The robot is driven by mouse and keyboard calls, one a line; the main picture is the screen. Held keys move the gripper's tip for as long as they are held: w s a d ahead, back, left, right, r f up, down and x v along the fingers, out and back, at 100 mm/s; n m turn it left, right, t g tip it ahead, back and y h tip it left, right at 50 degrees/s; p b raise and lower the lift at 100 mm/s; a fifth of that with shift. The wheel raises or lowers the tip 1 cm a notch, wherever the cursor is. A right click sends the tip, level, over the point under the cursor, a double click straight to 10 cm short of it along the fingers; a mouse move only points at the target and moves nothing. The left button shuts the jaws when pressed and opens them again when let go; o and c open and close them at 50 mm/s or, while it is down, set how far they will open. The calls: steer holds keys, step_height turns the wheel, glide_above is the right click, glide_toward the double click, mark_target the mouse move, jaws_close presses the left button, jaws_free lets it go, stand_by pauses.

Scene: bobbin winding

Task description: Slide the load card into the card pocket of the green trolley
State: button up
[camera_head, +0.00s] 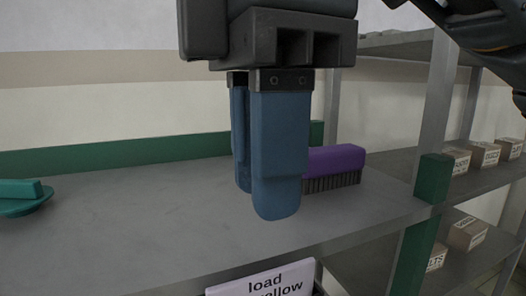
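The white load card (262,283), printed "load" with a partly cut-off word ending in "llow" below, stands slightly tilted at the front edge of the green trolley (432,178). Its lower part is outside the picture. A dark edge (319,282) shows beside its right side, possibly the card pocket; how far the card sits in it cannot be seen. My gripper (259,205) points down over the trolley's grey top, behind and above the card. Its two blue fingers stand apart, one nearer the camera and partly covering the other. No card shows between them.
A purple brush (335,168) with dark bristles lies on the trolley top just right of my fingers. A teal object (22,196) lies at the far left. Shelves with small labelled boxes (484,154) stand at the right. The left middle of the top is clear.

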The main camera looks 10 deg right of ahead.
mark_target(265, 273)
step_height(265, 273, down, 5)
steer(key=b, duration=0.4)
steer(key=shift+r+b, duration=0.1)
steer(key=shift+b, duration=0.25)
steer(key=shift+f+b, duration=0.3)
steer(key=shift+f, duration=1.5)
steer(key=shift+c, duration=0.2)
jaws_close()
steer(key=shift+r, duration=0.15)
step_height(265, 273, up, 8)
steer(key=p, duration=0.8)
steer(key=shift+f, duration=0.35)
